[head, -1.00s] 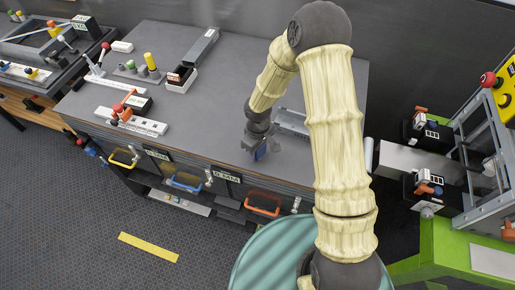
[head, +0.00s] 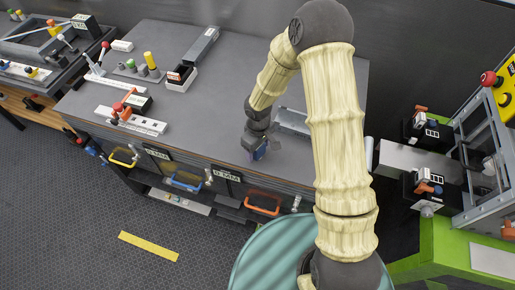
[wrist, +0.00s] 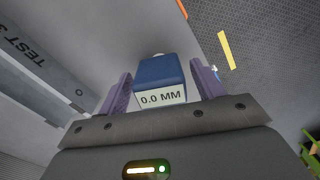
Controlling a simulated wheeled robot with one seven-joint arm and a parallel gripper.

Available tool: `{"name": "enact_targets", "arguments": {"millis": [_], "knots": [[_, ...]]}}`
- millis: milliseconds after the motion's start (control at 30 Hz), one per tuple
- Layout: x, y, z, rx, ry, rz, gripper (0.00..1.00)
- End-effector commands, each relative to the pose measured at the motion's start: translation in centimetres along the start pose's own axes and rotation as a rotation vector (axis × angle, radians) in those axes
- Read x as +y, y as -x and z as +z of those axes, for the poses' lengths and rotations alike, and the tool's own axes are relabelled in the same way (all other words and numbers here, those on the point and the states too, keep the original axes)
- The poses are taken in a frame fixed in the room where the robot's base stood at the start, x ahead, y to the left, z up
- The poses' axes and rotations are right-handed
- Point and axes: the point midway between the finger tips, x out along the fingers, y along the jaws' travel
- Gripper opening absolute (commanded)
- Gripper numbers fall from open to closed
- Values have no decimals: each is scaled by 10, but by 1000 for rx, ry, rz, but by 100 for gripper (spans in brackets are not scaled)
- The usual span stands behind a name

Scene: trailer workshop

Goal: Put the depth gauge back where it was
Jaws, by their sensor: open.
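The depth gauge appears to be the blue block (wrist: 160,75) with a white "0.0 MM" label in the wrist view. It sits between the two purple fingers of my gripper (wrist: 160,92), which are open, with a gap visible on its right side. In the head view my gripper (head: 257,150) is low over the front right part of the grey workbench (head: 225,115), and a little of the blue gauge (head: 260,154) shows at its tips. Whether the gauge touches the bench is unclear.
A grey metal piece (head: 292,121) lies just right of my gripper; a long grey piece marked "TEST 3" (wrist: 42,58) shows in the wrist view. A dark-and-white box (head: 182,79) and lever fixtures (head: 131,119) stand further left.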

Motion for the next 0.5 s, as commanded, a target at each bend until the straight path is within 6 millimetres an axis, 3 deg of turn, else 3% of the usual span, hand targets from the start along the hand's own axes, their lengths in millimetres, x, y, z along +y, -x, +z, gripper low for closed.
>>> {"name": "enact_targets", "arguments": {"millis": [500], "knots": [[0, 90, 0, 4, 0, 2, 67]]}}
